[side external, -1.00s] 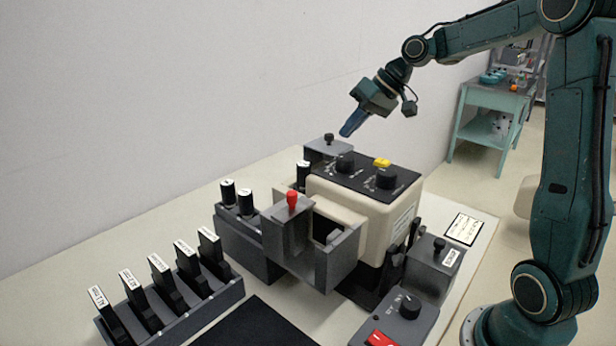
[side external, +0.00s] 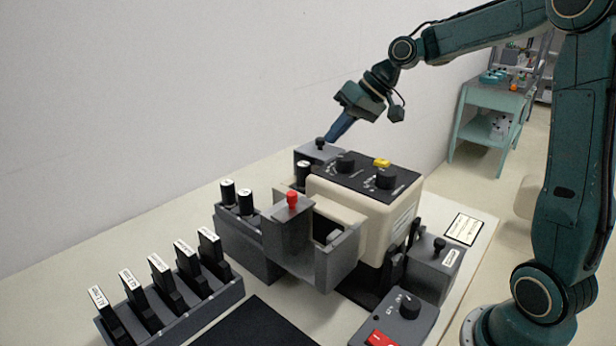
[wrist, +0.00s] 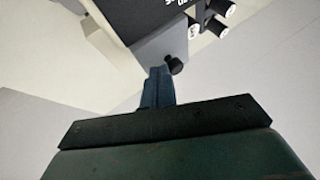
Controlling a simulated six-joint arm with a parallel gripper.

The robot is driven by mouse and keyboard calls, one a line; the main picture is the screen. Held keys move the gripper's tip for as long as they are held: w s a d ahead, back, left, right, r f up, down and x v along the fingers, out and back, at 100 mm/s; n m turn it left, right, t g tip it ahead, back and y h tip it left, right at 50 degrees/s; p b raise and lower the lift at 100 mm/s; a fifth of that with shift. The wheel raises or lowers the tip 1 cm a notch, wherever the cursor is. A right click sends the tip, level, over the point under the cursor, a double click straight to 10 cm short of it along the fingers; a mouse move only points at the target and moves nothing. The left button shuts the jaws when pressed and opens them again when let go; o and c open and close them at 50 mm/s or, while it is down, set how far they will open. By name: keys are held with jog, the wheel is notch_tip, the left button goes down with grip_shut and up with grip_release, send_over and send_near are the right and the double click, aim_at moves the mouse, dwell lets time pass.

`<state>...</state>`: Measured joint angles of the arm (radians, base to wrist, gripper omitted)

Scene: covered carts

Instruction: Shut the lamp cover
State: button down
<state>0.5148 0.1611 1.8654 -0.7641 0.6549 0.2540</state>
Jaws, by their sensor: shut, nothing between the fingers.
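A grey cover with a black knob (side external: 310,153) stands at the back left of the cream lamp housing (side external: 355,215); I take it for the lamp cover, though no label on it is readable. My gripper (side external: 331,139) is shut and empty, with its blue fingertips pointing down and left, right beside the knob. In the wrist view, the fingertips (wrist: 158,75) are just left of the knob (wrist: 176,66) and at the grey cover's edge (wrist: 165,45). I cannot tell whether they touch it.
A grey block with a red knob (side external: 292,202) stands at the housing's front. Labelled black slides stand in a rack (side external: 190,319) at the front left. A grey control box with a red switch (side external: 380,339) is at the front right. The wall rises behind.

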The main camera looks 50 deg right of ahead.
aim_at(322, 156)
jog(key=a, duration=0.6)
jog(key=shift+s, duration=0.1)
jog(key=shift+d, duration=0.1)
jog(key=shift+s+d, duration=0.1)
jog(key=shift+d, duration=0.25)
jog(key=d, duration=0.3)
jog(key=shift+s+d, duration=0.4)
jog(key=v, duration=1)
jog(key=shift+a, duration=0.2)
